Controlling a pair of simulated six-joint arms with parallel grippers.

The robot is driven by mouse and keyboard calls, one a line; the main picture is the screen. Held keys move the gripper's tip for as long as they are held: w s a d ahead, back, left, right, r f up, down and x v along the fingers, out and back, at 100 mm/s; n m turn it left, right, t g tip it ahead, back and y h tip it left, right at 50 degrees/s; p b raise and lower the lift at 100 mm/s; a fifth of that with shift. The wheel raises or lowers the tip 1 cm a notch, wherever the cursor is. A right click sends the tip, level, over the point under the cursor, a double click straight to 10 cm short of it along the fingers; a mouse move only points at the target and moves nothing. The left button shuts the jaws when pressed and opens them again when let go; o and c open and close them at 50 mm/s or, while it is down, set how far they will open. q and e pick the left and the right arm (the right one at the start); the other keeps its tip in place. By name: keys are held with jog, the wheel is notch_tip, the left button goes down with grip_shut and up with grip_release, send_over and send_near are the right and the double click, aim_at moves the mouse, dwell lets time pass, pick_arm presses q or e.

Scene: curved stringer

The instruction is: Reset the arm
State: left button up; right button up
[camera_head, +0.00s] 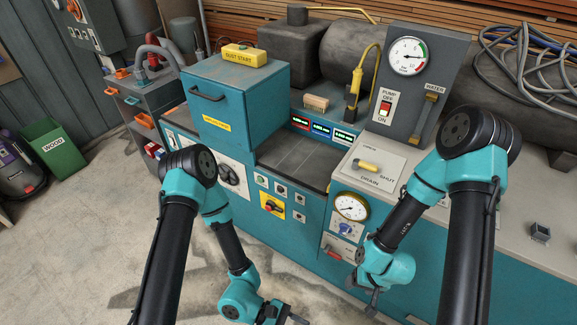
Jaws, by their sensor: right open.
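My right arm comes in from the right and bends down in front of the teal machine (290,225). Its gripper (362,297) hangs low before the machine's front panel, below the round gauge (351,206). It is open, with nothing seen in it. My left arm comes in from the bottom left and folds down to the floor area. Its gripper (286,317) is at the bottom edge, partly cut off, and I cannot tell if it is open or shut. Neither gripper visibly touches the machine.
A pump panel (408,85) with gauge and switch rises at the back. A green bin (53,150) stands left.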

pick_arm(q)
jog(key=a+f+m+y, duration=0.3)
jog(key=a+y, duration=0.2)
jog(key=a, duration=0.4)
jog(key=a+f+m+y, duration=0.3)
jog(key=a+m+y, duration=0.1)
jog(key=a, duration=0.4)
jog(key=w+a+m+t+y, duration=0.1)
jog(key=w+a+t, duration=0.5)
jog(key=w, duration=0.7)
jog(key=shift+w+a+m+t+y, duration=0.35)
jog(key=shift+a+y, duration=0.35)
jog(key=shift+a, duration=0.3)
pick_arm(e)
jog(key=shift+c, duration=0.3)
